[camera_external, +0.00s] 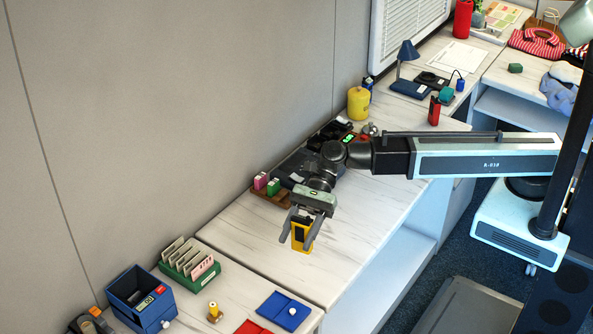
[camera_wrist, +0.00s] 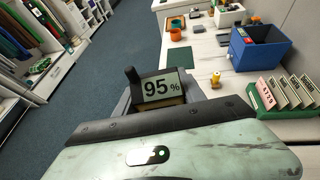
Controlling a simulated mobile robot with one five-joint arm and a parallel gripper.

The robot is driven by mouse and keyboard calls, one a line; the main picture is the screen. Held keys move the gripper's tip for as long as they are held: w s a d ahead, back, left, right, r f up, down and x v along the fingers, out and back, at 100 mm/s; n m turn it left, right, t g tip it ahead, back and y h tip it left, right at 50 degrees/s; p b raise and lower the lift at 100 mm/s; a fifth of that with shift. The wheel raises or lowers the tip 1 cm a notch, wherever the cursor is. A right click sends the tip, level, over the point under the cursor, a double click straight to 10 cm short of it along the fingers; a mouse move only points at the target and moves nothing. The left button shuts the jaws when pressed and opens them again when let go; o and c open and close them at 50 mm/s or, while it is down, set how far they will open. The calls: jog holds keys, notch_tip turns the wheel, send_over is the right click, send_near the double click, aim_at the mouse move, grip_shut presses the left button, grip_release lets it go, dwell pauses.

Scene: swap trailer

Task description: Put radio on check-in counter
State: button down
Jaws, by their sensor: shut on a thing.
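My gripper (camera_external: 300,226) is shut on a small yellow-and-black device (camera_external: 301,238), which looks like the radio. It is held roughly upright above the white marble-topped counter (camera_external: 245,225), near its front edge. The gap beneath it is hard to judge. No label shows which counter section is the check-in counter.
A green card rack (camera_external: 190,262), a blue box (camera_external: 140,298) and blue and red flat items stand at the lower left. A brown tray with pink and green blocks (camera_external: 270,190) sits by the wall. A yellow canister (camera_external: 358,102) is farther back. Bare counter lies around my gripper.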

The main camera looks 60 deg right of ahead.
jog(key=w+d+f+m+t+b, duration=0.25)
jog(key=w+d, duration=0.25)
jog(key=d, duration=1.6)
jog(key=w+d+f+m+t+b, duration=0.2)
jog(key=w+d+f+t+b, duration=0.15)
jog(key=d, duration=1.75)
jog(key=w+d+f+m+t+b, duration=0.25)
jog(key=w+d, duration=0.35)
jog(key=d, duration=1.6)
jog(key=shift+n+g+h, duration=0.3)
jog(key=shift+g, duration=0.05)
jog(key=f+b, duration=0.8)
jog(key=b, duration=0.1)
jog(key=shift+s+a+f, duration=0.15)
jog(key=shift+a+f, duration=0.1)
jog(key=shift+f, duration=0.15)
jog(key=shift+r, duration=0.25)
jog(key=shift+f, duration=0.2)
jog(key=c, duration=0.7)
grip_release()
jog(key=shift+r, duration=0.1)
